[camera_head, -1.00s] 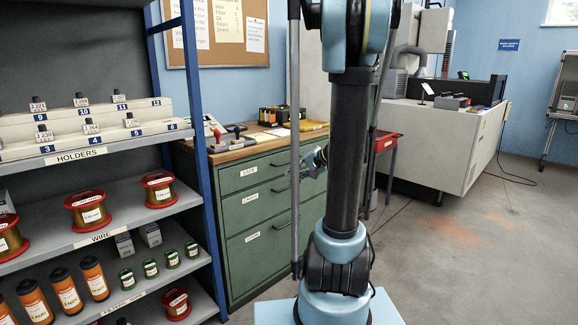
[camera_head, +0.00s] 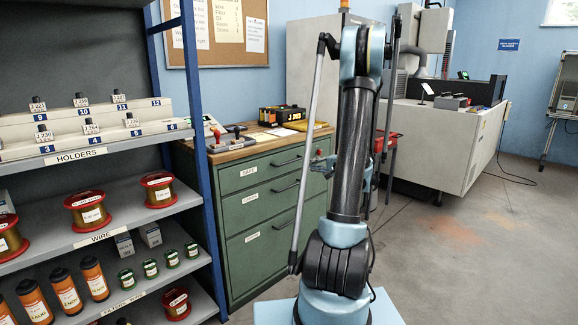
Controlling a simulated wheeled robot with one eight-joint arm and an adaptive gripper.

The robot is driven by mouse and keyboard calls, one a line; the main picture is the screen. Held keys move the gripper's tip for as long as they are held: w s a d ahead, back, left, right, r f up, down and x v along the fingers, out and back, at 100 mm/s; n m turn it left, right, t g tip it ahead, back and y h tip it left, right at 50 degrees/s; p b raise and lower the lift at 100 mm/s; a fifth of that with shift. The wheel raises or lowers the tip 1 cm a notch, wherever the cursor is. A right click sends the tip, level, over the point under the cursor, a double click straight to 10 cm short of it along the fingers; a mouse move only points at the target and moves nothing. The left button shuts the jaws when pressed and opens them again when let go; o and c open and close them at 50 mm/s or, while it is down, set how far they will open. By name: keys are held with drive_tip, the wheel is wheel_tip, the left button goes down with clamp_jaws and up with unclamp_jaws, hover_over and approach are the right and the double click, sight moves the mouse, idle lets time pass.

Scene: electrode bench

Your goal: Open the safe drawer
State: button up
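The safe drawer (camera_head: 262,173) is the top drawer of the green cabinet (camera_head: 233,279), with a white label reading "SAFE" at its left. Its front looks flush with the drawers below, so it appears shut. Its dark bar handle (camera_head: 287,161) shows on the right half of the front. My gripper (camera_head: 320,164) is small in the picture, at the right of the drawer front and partly hidden by my arm. I cannot tell whether its fingers are open or whether it touches anything.
Two more labelled drawers (camera_head: 262,240) lie below. Tools and a dark bin box (camera_head: 282,114) stand on the wooden top (camera_head: 240,148). A blue-framed shelf (camera_head: 195,120) with holders and wire spools stands close at the left. A red cart (camera_head: 387,141) and machine are behind right. The floor at right is clear.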

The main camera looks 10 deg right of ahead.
sight(290, 162)
drive_tip(key=x, duration=1.6)
drive_tip(key=shift+w+a, duration=0.15)
clamp_jaws()
